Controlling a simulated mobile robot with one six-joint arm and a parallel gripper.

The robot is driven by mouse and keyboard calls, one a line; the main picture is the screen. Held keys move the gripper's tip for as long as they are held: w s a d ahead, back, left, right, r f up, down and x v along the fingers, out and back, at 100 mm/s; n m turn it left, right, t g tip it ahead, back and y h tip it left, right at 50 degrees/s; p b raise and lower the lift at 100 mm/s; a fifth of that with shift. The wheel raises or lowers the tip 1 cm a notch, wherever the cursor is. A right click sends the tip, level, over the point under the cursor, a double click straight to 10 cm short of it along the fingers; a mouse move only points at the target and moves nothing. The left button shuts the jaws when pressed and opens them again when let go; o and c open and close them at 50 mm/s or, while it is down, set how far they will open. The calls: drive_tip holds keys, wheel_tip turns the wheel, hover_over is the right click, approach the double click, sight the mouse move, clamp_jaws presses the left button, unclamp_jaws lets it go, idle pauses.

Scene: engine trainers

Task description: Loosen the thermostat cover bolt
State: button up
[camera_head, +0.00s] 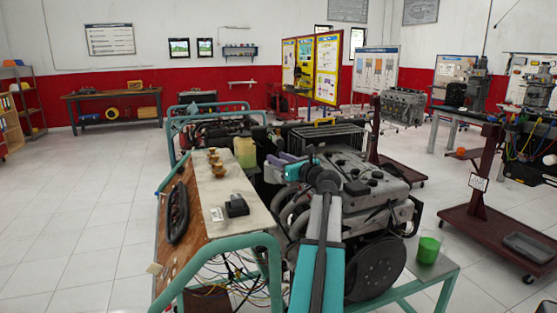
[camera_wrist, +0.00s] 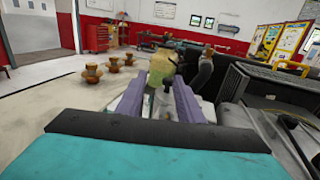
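My gripper (camera_wrist: 159,85) has two purple fingers spread apart, with a gap between them and nothing clearly held. In the head view my gripper (camera_head: 284,160) is over the left side of the engine (camera_head: 358,180), near a pale yellow-green reservoir (camera_head: 244,152). In the wrist view the reservoir (camera_wrist: 162,66) shows beyond the fingertips, with a dark slim part in front of it. I cannot tell whether the fingers touch anything. I cannot make out the thermostat cover or its bolt; my arm hides part of the engine.
Several brass-coloured parts (camera_head: 214,163) and a small black box (camera_head: 237,206) lie on the stand's pale top (camera_head: 225,188). A green cup (camera_head: 428,249) stands at the engine's right. A red engine stand (camera_head: 478,205) is further right. The tiled floor at left is clear.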

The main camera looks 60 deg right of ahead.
drive_tip(key=s+a+r, duration=0.1)
drive_tip(key=s+a, duration=0.7)
drive_tip(key=a, duration=0.2)
drive_tip(key=shift+a, duration=0.3)
idle(0.6)
